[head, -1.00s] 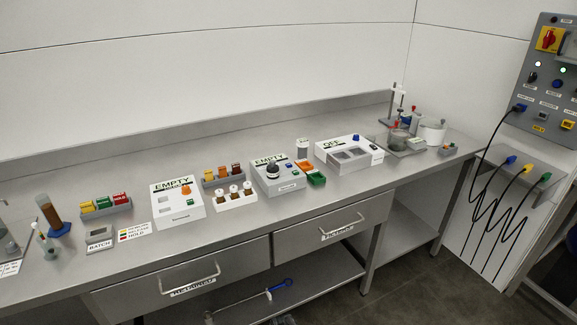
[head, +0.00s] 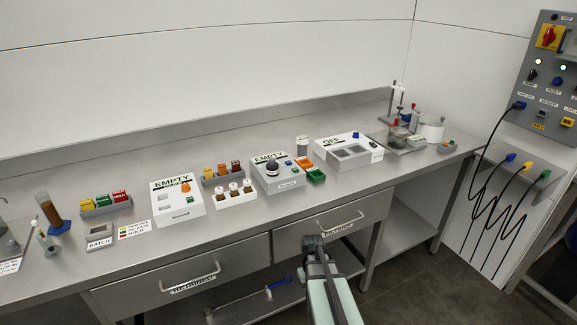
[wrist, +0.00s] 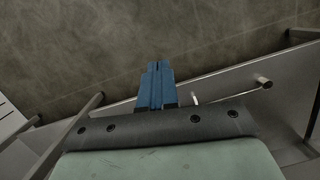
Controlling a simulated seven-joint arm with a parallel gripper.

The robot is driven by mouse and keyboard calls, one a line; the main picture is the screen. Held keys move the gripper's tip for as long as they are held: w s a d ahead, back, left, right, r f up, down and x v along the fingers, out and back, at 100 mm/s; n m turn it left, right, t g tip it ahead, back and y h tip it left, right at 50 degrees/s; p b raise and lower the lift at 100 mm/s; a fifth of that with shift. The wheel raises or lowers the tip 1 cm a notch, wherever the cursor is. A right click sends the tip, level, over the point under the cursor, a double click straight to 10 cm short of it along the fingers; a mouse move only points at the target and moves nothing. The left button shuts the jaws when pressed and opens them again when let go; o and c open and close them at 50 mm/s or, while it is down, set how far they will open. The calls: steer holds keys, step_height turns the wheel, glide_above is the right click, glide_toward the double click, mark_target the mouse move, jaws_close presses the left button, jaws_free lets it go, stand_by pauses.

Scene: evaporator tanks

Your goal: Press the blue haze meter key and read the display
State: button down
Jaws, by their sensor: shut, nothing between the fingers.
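The left box (head: 177,208) has an orange knob and a small green key. A third box (head: 348,154) reads OFF and has a blue knob (head: 355,136). The small labels are too blurred to tell which is the haze meter. My gripper (head: 312,240) is in front of the bench by the right drawer, apart from every box. Its blue fingers (wrist: 156,82) are shut and empty in the wrist view.
A rack of white-capped vials (head: 235,196) stands between the two EMPTY boxes. Drawer handles (head: 340,227) stick out from the bench front. A control panel (head: 543,80) with cables is at right.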

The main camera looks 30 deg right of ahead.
steer(key=w+d+r+m+t, duration=0.1)
steer(key=w+d+r, duration=0.3)
steer(key=d+r, duration=0.5)
steer(key=w+d+r+m+t+h, duration=0.1)
steer(key=w+d+r+t, duration=0.2)
steer(key=d+r, duration=0.6)
steer(key=w+d+r+m+t+h, duration=0.1)
steer(key=w+d+r+t, duration=0.1)
steer(key=w+d+r, duration=0.4)
steer(key=shift+w+d+r+m+t, duration=0.1)
steer(key=shift+d+r+m, duration=0.05)
steer(key=shift+d+r, duration=0.65)
steer(key=shift+w+d+r+m+t, duration=0.1)
steer(key=shift+d+r, duration=0.5)
steer(key=shift+r, duration=0.45)
steer(key=shift+d+r+m+t, duration=0.1)
steer(key=shift+d+r+m, duration=0.05)
steer(key=shift+d+r, duration=0.65)
step_height(320, 180, up, 15)
steer(key=m+t+y, duration=0.2)
steer(key=t, duration=0.3)
glide_above(290, 163)
steer(key=shift+w+r, duration=0.1)
steer(key=shift+r, duration=0.1)
steer(key=shift+f, duration=0.1)
steer(key=shift+d+f, duration=0.1)
steer(key=shift+f, duration=4.25)
steer(key=shift+f, duration=0.1)
